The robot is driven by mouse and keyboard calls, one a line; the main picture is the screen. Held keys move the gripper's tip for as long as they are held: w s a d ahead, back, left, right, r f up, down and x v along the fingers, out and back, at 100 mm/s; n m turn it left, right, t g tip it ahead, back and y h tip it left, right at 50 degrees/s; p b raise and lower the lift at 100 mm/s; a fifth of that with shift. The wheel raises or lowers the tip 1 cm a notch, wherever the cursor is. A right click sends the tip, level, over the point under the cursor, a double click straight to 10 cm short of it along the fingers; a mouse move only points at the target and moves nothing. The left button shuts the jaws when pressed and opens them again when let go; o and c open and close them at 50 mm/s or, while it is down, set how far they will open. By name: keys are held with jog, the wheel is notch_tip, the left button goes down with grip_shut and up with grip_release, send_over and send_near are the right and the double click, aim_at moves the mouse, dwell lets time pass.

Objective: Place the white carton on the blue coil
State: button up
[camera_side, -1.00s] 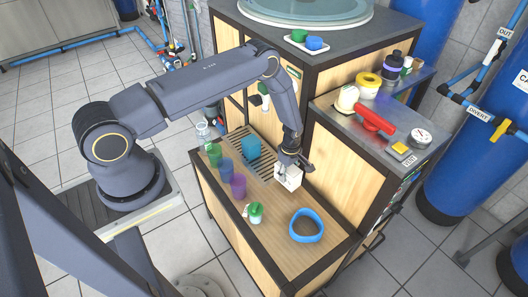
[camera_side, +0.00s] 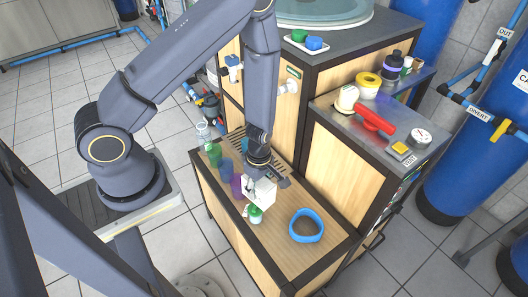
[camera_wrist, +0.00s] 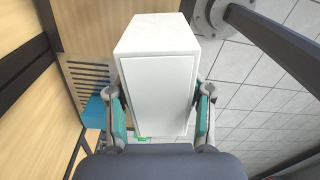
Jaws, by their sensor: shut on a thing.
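The white carton (camera_side: 262,192) is held in my gripper (camera_side: 256,182), above the wooden bench top. In the wrist view the carton (camera_wrist: 156,85) fills the middle, with the gripper's fingers (camera_wrist: 160,125) pressed against its two sides. The blue coil (camera_side: 306,226) lies flat on the bench top to the right of the carton, with its open middle empty. A gap separates the carton and the coil in the side view. The coil does not show in the wrist view.
A green-capped bottle (camera_side: 255,214) stands just below the carton in the picture. Green (camera_side: 215,154), blue (camera_side: 227,170) and purple (camera_side: 237,186) cups line the bench's left edge. A slatted grate (camera_wrist: 90,75) and a blue block (camera_wrist: 94,111) are behind. A raised metal shelf (camera_side: 340,109) stands right.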

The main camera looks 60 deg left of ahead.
jog(key=s+d+r+m, duration=0.2)
jog(key=d+r, duration=0.1)
jog(key=d, duration=0.5)
send_near(307, 223)
jog(key=shift+s+a, duration=0.2)
jog(key=shift+s, duration=0.35)
jog(key=shift+w+f, duration=0.2)
jog(key=shift+f, duration=0.05)
jog(key=shift+w+d+f, duration=0.1)
jog(key=shift+w+f, duration=0.05)
jog(key=shift+f, duration=0.75)
jog(key=shift+w+d+f, duration=0.1)
jog(key=shift+w+f, duration=0.05)
jog(key=shift+f, duration=0.8)
jog(key=shift+f, duration=0.1)
jog(key=o, duration=1.2)
